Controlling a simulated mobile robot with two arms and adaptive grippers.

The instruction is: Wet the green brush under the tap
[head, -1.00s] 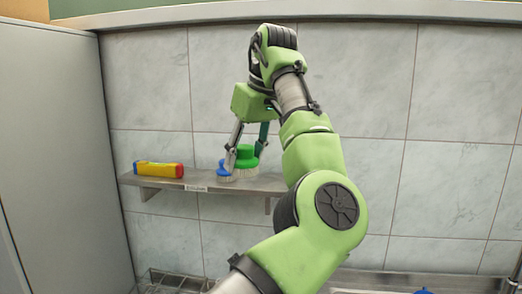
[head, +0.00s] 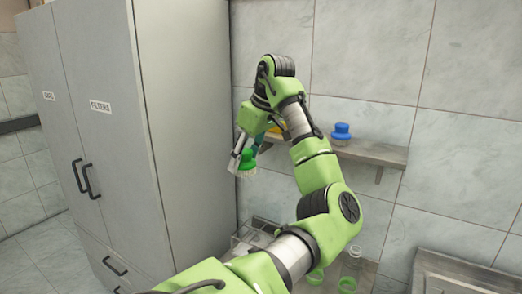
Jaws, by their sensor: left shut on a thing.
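The green brush (head: 247,163) hangs bristles down from my left gripper (head: 246,150), which is shut on it. The gripper is in front of the wall, left of the shelf's visible part and clear of it. Its fingers partly cover the brush. I do not see a tap. My right gripper is not in view.
A blue brush (head: 340,133) stands on the wall shelf (head: 380,152). A yellow thing (head: 277,130) is partly hidden behind my arm. A tall grey cabinet (head: 180,120) stands close on the left. Green rings (head: 346,284) lie below, and a metal basin or counter (head: 470,272) is at lower right.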

